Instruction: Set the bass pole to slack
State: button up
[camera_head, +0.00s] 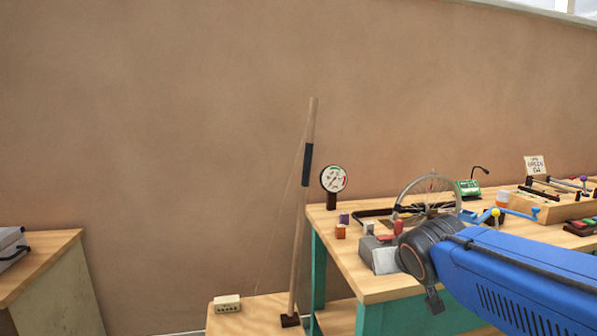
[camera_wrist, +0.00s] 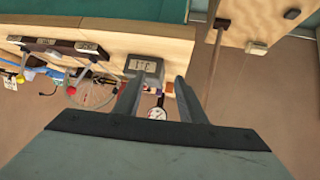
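The bass pole (camera_head: 297,225) is a thin wooden pole with a black grip (camera_head: 307,165). It leans slightly right, its foot in a dark block (camera_head: 290,320) on a low wooden platform. A thin string runs from its upper part down to the left. A round dial gauge (camera_head: 334,180) with coloured marks stands right of the grip; its needle is too small to read surely. In the wrist view the pole (camera_wrist: 213,62) lies right of my gripper (camera_wrist: 160,80). My gripper is open, its fingers apart and empty. The fingers are not clear in the head view.
A workbench (camera_head: 375,288) right of the pole carries small coloured blocks, a spoked wheel (camera_head: 430,196) and a green device (camera_head: 468,188). A cream box (camera_head: 227,304) sits on the platform (camera_head: 250,322). The wall left of the pole is bare.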

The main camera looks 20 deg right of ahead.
jog(key=w+r+n+t+y, duration=0.3)
jog(key=w+r+t+y, duration=0.35)
jog(key=w+r, duration=1.2)
jog(key=w+a+f+n+y, duration=0.1)
jog(key=w+a+n+y, duration=0.1)
jog(key=w+a, duration=0.4)
jog(key=w+a+n+g+y, duration=0.1)
jog(key=w+a+y, duration=0.3)
jog(key=w, duration=0.8)
jog(key=shift+w+a+f+n, duration=0.4)
jog(key=shift+a+n, duration=0.3)
jog(key=shift+a, duration=0.5)
grip_shut()
